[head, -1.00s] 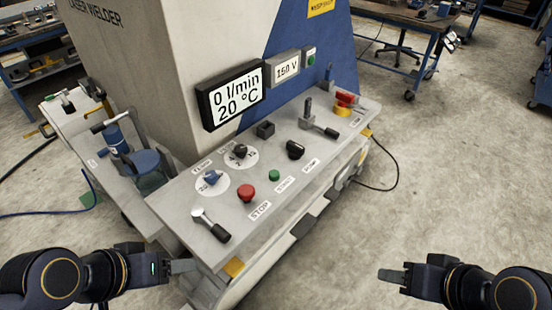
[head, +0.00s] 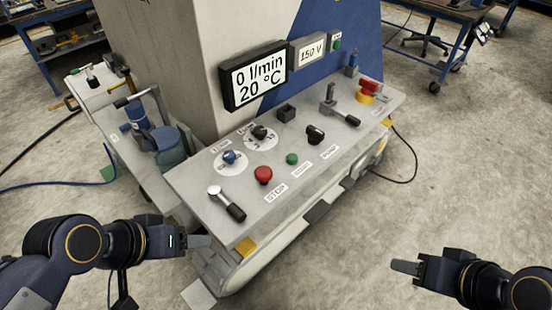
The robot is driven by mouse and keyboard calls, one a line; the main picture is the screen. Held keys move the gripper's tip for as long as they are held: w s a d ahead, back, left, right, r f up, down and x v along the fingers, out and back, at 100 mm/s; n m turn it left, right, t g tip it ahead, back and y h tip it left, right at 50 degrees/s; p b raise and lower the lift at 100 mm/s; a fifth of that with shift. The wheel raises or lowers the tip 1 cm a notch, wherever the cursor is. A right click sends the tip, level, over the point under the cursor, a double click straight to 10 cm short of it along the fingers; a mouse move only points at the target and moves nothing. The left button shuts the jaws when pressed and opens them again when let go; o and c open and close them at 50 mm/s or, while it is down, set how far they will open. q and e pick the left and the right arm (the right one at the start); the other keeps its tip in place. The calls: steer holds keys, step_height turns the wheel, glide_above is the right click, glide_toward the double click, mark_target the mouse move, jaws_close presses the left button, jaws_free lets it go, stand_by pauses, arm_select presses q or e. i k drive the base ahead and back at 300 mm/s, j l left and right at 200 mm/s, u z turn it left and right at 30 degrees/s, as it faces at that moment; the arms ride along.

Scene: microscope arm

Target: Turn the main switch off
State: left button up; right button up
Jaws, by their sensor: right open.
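A red knob on a yellow base (head: 366,92), which looks like the main switch, is at the far right end of the grey control panel (head: 190,188). Its label is too small to read. My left gripper (head: 200,241) is just off the panel's near left corner, far from this switch; only one finger shows clearly, so its opening cannot be told. My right gripper (head: 405,267) is open and empty over the floor, right of the panel and well below the switch in the picture. Neither gripper visibly touches anything.
The panel also carries a red STOP button (head: 263,174), a green button (head: 292,158), a blue knob (head: 229,157), black knobs and levers. A display (head: 253,76) stands behind. A black cable (head: 414,165) lies on the floor at right. Floor between my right gripper and the panel is clear.

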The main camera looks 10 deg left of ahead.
mark_target(369, 87)
steer(key=i+l+u, duration=0.1)
steer(key=u, duration=0.3)
steer(key=i+l+u, duration=0.1)
steer(key=l+u, duration=0.4)
steer(key=u, duration=0.35)
steer(key=i+l+u, duration=0.15)
steer(key=l, duration=0.85)
steer(key=l+u, duration=0.2)
steer(key=l, duration=0.8)
